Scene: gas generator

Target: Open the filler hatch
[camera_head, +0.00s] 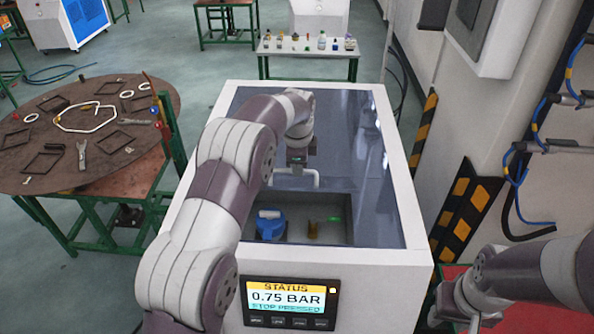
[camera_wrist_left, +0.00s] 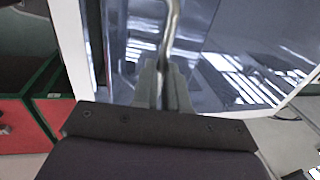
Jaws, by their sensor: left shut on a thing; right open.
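The generator is a white box (camera_head: 388,295) with a dark, glossy hatch panel (camera_head: 345,130) in its top. A pale bar handle (camera_head: 312,180) stands on the panel near its front edge. My left gripper (camera_head: 297,165) reaches down over the panel and is shut on this handle. In the left wrist view the fingers (camera_wrist_left: 165,92) close around the metal handle bar (camera_wrist_left: 168,35). In front of the handle is a recess (camera_head: 335,208) with a blue part (camera_head: 270,224) and a small brass part (camera_head: 313,230). Whether the panel covers the recess is unclear. My right arm shows at lower right; its fingers are out of view.
A status display (camera_head: 290,302) on the box front reads 0.75 BAR. A round table (camera_head: 60,178) with tools and frames stands on the left. A green-legged bench (camera_head: 310,45) with small items is behind. A wall with striped guards (camera_head: 465,205) closes the right side.

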